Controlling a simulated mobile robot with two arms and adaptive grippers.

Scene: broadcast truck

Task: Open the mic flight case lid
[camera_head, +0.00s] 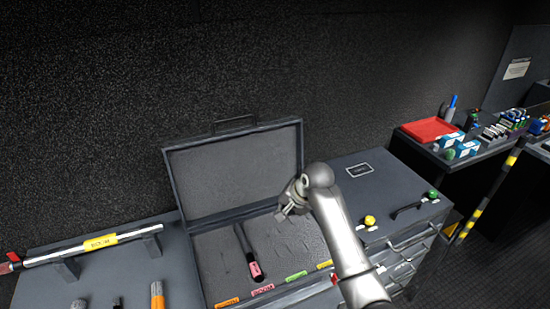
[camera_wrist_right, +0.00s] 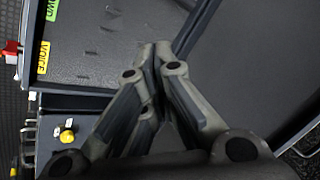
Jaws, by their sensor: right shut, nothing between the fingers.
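The mic flight case (camera_head: 213,261) stands with its lid (camera_head: 236,173) raised and leaning back near the wall. A dark microphone with a pink band (camera_head: 254,269) lies in the foam inside, and coloured labels run along the front rim. My right gripper (camera_head: 284,212) is over the right part of the case, in front of the lid. In the right wrist view its fingers (camera_wrist_right: 158,50) are together with nothing between them. The lid's inner face (camera_wrist_right: 250,60) fills the right of that view; whether the fingers touch it I cannot tell. My left gripper is not in view.
A drawer cabinet (camera_head: 372,185) with yellow and green knobs stands right of the case. Left is a grey bench (camera_head: 130,270) with a silver tube on supports (camera_head: 75,253). A side table with a red tray (camera_head: 430,129) is at far right.

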